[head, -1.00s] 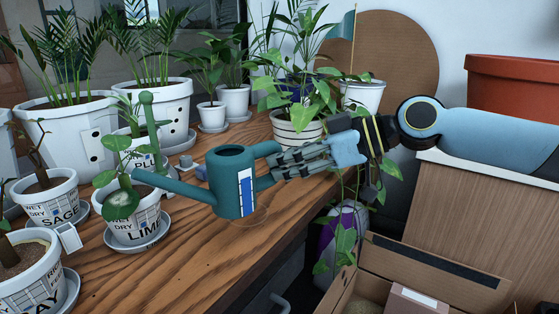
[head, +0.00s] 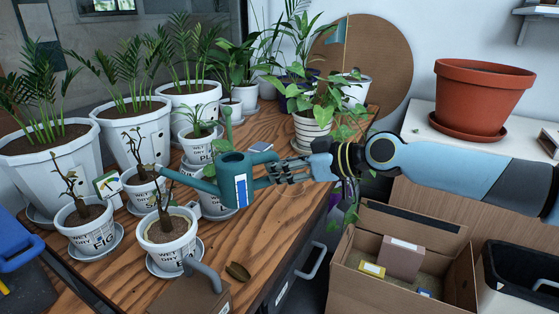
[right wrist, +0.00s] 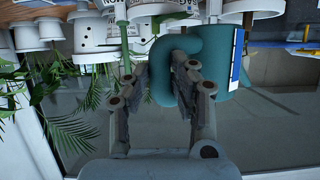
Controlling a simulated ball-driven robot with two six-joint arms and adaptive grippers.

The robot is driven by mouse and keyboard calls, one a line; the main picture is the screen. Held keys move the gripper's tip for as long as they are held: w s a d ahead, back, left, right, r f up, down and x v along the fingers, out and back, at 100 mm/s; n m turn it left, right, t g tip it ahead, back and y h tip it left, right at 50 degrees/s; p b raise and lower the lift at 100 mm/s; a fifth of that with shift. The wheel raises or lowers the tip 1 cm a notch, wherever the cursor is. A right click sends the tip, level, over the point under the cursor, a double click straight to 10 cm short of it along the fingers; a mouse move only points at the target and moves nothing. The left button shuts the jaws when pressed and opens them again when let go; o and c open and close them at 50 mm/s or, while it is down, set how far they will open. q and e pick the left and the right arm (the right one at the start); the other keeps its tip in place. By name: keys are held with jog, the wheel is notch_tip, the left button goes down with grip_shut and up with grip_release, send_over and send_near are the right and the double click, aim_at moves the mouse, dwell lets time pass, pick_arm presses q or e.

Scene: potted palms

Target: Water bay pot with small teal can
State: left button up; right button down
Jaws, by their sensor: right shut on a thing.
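The small teal can (head: 233,182) has a blue and white strip on its side and is held upright above the wooden table. My right gripper (head: 273,173) is shut on its handle, from the right. The right wrist view shows my right gripper (right wrist: 170,75) with the teal can (right wrist: 212,80) between and beyond its fingers. The spout points left in the head view; its tip appears above and behind the bay pot (head: 168,252), a white pot with a bare-stemmed plant and a partly hidden label. Whether the tip is over its soil is unclear. My left gripper is not in view.
The fig pot (head: 88,235) stands left of the bay pot. A sage pot and a lime pot, partly hidden, stand behind the spout and can. Larger palm pots (head: 55,165) line the back left. An open cardboard box (head: 340,285) sits at right, below the table edge.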

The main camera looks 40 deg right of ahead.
jog(key=shift+n+g+h, duration=0.5)
jog(key=shift+n+h, duration=0.2)
jog(key=shift+n, duration=0.1)
jog(key=f, duration=0.1)
jog(key=f+p, duration=0.2)
jog(key=f, duration=0.1)
jog(key=shift+d, duration=0.35)
jog(key=shift+f, duration=0.1)
jog(key=shift+s+r+p, duration=0.1)
jog(key=shift+r+p, duration=0.35)
jog(key=shift+p, duration=0.45)
jog(key=shift+a+r+h+p, duration=0.1)
jog(key=shift+r+h+p, duration=0.35)
jog(key=shift+p, duration=0.35)
